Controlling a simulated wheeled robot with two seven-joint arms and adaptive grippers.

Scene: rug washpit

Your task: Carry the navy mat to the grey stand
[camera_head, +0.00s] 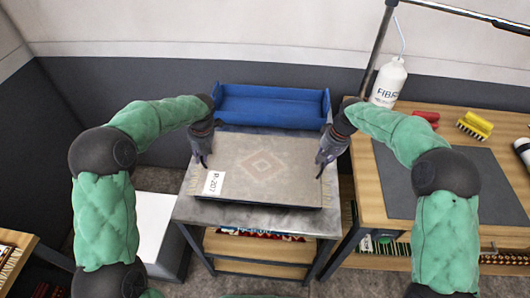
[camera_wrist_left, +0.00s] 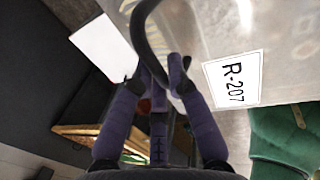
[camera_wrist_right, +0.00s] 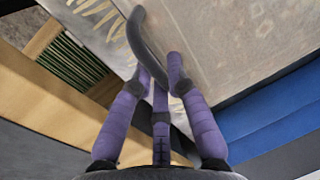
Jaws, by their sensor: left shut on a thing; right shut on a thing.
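A flat beige panel (camera_head: 262,165) with a faded diamond pattern and a white R-207 tag (camera_head: 214,183) lies on or just above a grey metal-topped stand (camera_head: 195,212). Its front edge is dark. My left gripper (camera_head: 204,158) is at its left side, shut on a dark curved handle (camera_wrist_left: 146,30). My right gripper (camera_head: 321,168) is at its right side, shut on a similar dark handle (camera_wrist_right: 140,40). The only dark mat that I can make out is a slate one (camera_head: 455,182), flat on the right wooden bench, apart from both grippers.
A blue open tray (camera_head: 270,106) sits behind the panel. The wooden bench (camera_head: 375,205) on the right carries a white bottle (camera_head: 388,84), a yellow brush (camera_head: 475,125) and a red item (camera_head: 427,117). A white-topped block (camera_head: 155,225) stands left. Shelves with rugs are below the stand top.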

